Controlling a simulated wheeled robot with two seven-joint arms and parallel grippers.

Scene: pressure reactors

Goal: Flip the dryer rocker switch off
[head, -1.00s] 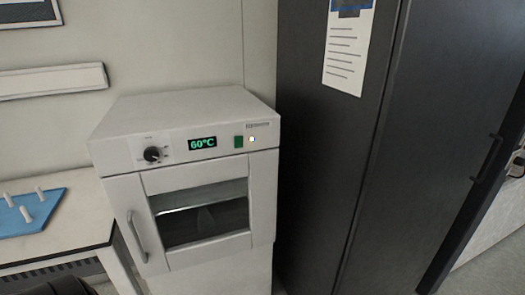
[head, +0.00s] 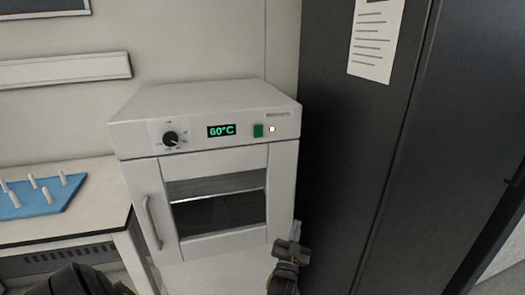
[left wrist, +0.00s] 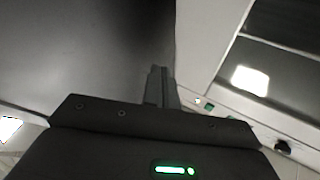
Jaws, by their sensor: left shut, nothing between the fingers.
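The white dryer (head: 205,105) stands left of a dark cabinet. Its green rocker switch (head: 258,131) is on the front panel, between the lit 60°C display (head: 221,130) and a small glowing lamp (head: 272,129). The switch's tilt is too small to tell. My left gripper (head: 295,232) is shut and empty, at the dryer's lower right front, below the switch and apart from it. In the left wrist view the shut fingers (left wrist: 160,86) show beside the green switch (left wrist: 208,107) and the lamp (left wrist: 197,101). My right gripper is not in view.
The dark cabinet (head: 345,150) stands close on the right. A black knob (head: 170,138) is on the panel's left, and a door handle (head: 152,222) is below it. A bench (head: 95,222) with a blue peg mat (head: 45,205) is at the left.

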